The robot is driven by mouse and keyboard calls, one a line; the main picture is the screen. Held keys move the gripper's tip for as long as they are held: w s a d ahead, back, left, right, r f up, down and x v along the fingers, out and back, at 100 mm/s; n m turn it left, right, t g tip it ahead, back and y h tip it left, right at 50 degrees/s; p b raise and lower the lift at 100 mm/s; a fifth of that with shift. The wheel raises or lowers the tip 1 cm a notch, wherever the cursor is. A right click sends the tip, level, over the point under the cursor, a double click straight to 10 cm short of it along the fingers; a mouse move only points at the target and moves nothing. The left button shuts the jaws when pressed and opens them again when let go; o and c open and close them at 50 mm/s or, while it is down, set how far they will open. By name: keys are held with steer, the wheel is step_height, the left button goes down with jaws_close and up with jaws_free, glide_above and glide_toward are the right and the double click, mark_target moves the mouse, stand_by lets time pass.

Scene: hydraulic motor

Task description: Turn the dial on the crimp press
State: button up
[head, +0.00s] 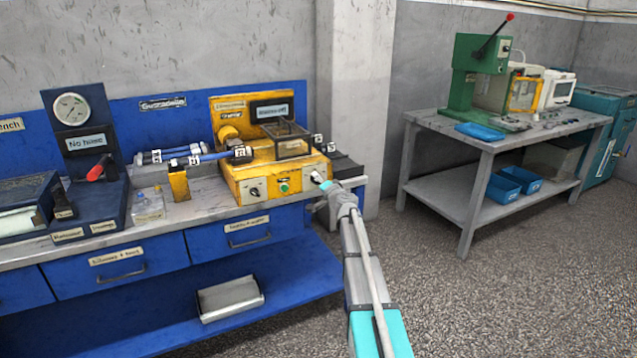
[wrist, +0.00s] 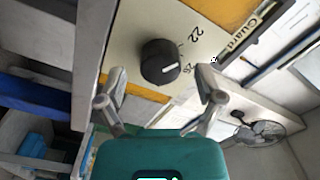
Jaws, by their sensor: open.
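The yellow crimp press (head: 262,178) stands on the right end of the blue workbench, with several controls on its front panel. Its black dial (wrist: 160,62) is in the middle of the wrist view, on a pale plate with the numbers 22 and 26. The white line on the dial points right, towards the 26 side. My gripper (head: 326,184) is at the right end of the press front and partly covers the dial there. In the wrist view my gripper (wrist: 161,78) is open, its fingers on either side of the dial. I cannot tell whether they touch it.
Blue hoses (head: 200,156) lie left of the press, near a small yellow block (head: 179,184). A dark stand with a gauge (head: 71,108) is further left. A grey table (head: 440,180) with a green press (head: 476,72) stands at the right. The floor between is clear.

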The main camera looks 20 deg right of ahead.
steer(key=s, duration=1.1)
steer(key=shift+s+d, duration=0.2)
steer(key=shift+s, duration=0.05)
steer(key=shift+a, duration=0.1)
steer(key=s+a+f+n+g+y, duration=0.2)
steer(key=s+a+f+n+g, duration=0.1)
steer(key=a, duration=0.5)
steer(key=s+a+f+n+g+y, duration=0.2)
steer(key=s+a+f+n+g, duration=0.1)
steer(key=a, duration=0.4)
steer(key=s+a+f+n+g+y, duration=0.2)
steer(key=a+f+n, duration=0.15)
steer(key=a, duration=0.45)
steer(key=s+a+f+n+g+h, duration=0.1)
steer(key=s+a+f+g+h, duration=0.15)
steer(key=s, duration=0.45)
steer(key=s+a+f+g+h, duration=0.1)
steer(key=s+f+g+h, duration=0.1)
steer(key=s+f+g, duration=0.3)
steer(key=s+a+f+n+g+h, duration=0.1)
steer(key=s+a+f+g+h, duration=0.1)
steer(key=s, duration=0.6)
step_height(320, 180, up, 25)
steer(key=p, duration=2.5)
steer(key=shift+s+d+r, duration=0.15)
steer(key=shift+s+r, duration=0.05)
steer(key=shift+s, duration=0.1)
steer(key=shift+g, duration=0.25)
